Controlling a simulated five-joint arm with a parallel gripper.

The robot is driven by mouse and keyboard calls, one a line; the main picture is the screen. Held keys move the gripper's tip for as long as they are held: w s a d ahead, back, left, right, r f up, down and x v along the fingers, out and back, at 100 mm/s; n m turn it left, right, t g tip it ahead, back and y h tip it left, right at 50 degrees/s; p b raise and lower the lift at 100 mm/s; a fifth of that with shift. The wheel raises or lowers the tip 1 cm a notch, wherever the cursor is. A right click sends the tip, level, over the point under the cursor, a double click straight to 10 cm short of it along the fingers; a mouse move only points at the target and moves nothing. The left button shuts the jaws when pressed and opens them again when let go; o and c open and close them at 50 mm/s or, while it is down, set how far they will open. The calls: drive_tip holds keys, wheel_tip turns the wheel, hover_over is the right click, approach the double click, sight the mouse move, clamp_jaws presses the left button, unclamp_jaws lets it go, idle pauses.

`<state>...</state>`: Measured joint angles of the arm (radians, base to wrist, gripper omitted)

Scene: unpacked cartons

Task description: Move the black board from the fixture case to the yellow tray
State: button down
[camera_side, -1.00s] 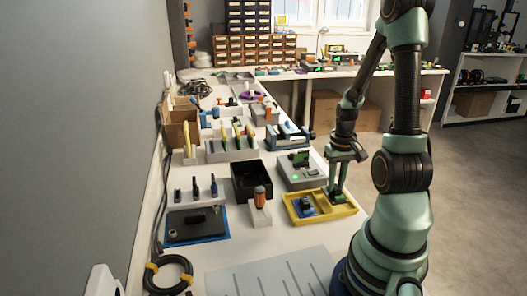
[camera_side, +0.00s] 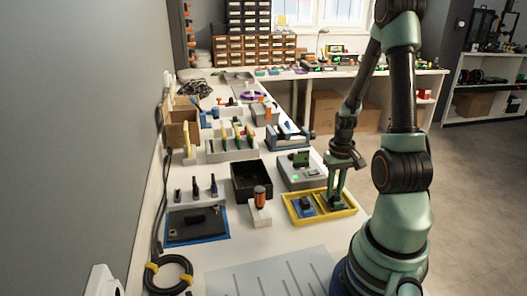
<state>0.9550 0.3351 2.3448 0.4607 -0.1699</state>
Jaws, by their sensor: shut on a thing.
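My gripper (camera_side: 337,203) points down over the right part of the yellow tray (camera_side: 321,219). It is shut on a small dark thing low between its fingertips, which looks like the black board (camera_side: 337,207); the fingers hide most of it. I cannot tell whether it touches the tray floor. A blue part with a dark top (camera_side: 306,205) sits in the left part of the tray. The grey fixture case (camera_side: 302,177), with a green light and a green board (camera_side: 301,158) standing on it, is just behind the tray.
A black open bin (camera_side: 251,182) and an orange-handled tool in a white holder (camera_side: 260,209) stand left of the tray. A dark board on a blue mat (camera_side: 197,225) lies farther left. A grey grooved panel (camera_side: 270,275) lies in front, with bare white table around it.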

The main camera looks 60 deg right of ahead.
drive_tip(key=shift+f, duration=0.35)
drive_tip(key=c, duration=0.7)
unclamp_jaws()
drive_tip(key=shift+o, duration=0.2)
drive_tip(key=shift+r, duration=0.1)
wheel_tip(320, 180, up, 12)
drive_tip(key=w+a+r+n+t, duration=0.2)
drive_tip(key=w+a+r+n, duration=0.1)
drive_tip(key=a, duration=0.5)
drive_tip(key=w+a+r+n+t, duration=0.1)
drive_tip(key=w+a+r+n, duration=0.2)
drive_tip(key=a, duration=0.5)
drive_tip(key=w+a+r+n+t, duration=0.2)
drive_tip(key=w+a+r, duration=0.3)
drive_tip(key=a, duration=0.4)
drive_tip(key=shift+n+t, duration=0.3)
drive_tip(key=shift+n, duration=0.2)
